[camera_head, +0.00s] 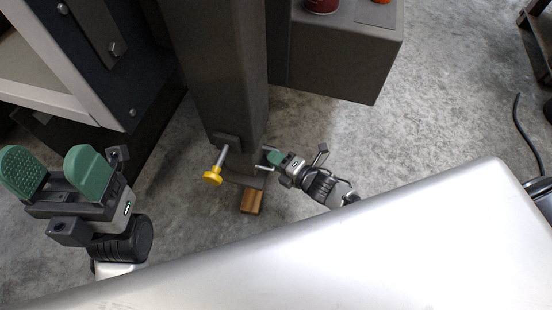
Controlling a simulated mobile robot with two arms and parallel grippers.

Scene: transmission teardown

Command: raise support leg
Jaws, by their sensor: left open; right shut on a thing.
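The support leg seems to be the dark grey column (222,70) that runs down toward the floor near the middle. A yellow knob (212,176) on a metal pin sticks out at its lower left. A small wooden block (251,201) lies on the floor at the leg's foot. My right gripper (268,158) is at the right side of the leg's lower end, shut on a small part there that its fingers mostly hide. My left gripper (58,172) is open and empty at the far left, with green pads apart, well away from the leg.
A grey box (340,55) with a dark red item (321,5) on top stands behind the leg to the right. A dark cabinet with a white frame (60,60) fills the upper left. A black cable (520,130) lies on the concrete floor at right. Open floor lies right of centre.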

